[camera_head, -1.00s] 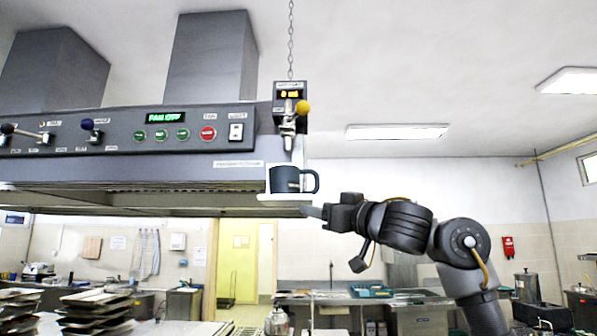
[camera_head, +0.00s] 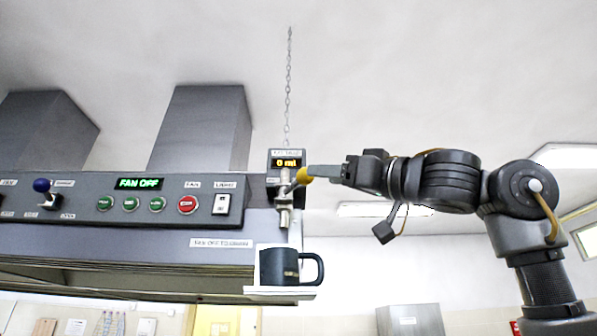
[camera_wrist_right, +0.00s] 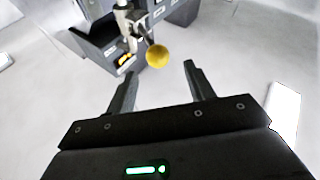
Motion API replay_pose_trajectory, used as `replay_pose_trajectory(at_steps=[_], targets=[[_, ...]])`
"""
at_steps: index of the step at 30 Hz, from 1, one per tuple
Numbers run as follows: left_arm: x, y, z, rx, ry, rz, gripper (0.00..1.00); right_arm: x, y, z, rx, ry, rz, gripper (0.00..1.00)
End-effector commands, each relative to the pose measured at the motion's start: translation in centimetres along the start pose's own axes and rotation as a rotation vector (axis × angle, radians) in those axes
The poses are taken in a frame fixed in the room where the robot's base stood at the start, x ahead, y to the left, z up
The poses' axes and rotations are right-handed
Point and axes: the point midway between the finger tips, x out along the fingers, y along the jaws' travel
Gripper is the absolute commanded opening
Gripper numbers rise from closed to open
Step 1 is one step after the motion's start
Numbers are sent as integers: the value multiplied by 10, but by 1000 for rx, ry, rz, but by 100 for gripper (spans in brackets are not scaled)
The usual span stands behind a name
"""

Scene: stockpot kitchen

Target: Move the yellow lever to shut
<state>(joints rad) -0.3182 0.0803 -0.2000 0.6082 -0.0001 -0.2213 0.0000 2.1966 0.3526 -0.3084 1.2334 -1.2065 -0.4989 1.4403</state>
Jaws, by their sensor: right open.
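The yellow lever's round knob (camera_head: 304,176) sticks out to the upper right of a metal tap (camera_head: 284,214) under a small display box reading "0 ml" (camera_head: 286,161). My right gripper (camera_head: 318,172) comes in from the right at the knob's height, its fingertips at or very near the knob. In the right wrist view the jaws (camera_wrist_right: 159,74) are open and empty. The yellow knob (camera_wrist_right: 157,55) shows just beyond the fingertips, between their lines; contact cannot be told. My left gripper is not in view.
A dark mug (camera_head: 280,267) stands on a white shelf (camera_head: 265,291) below the tap. The hood panel (camera_head: 120,210) with buttons, a blue-knobbed lever (camera_head: 42,186) and a "FAN OFF" display lies left. A chain (camera_head: 288,90) hangs above the box.

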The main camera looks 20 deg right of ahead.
Motion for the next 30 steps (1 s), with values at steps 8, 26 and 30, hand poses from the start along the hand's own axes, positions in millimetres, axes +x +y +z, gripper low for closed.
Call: replay_pose_trajectory(at_steps=[8, 26, 30], targets=[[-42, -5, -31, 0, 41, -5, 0, 56, 1, -4, 1, -3, -2, 53], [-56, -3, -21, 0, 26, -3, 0, 81, 0, 1, 1, 0, -2, 51], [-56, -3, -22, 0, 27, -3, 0, 81, 0, 1, 1, 0, -2, 32]])
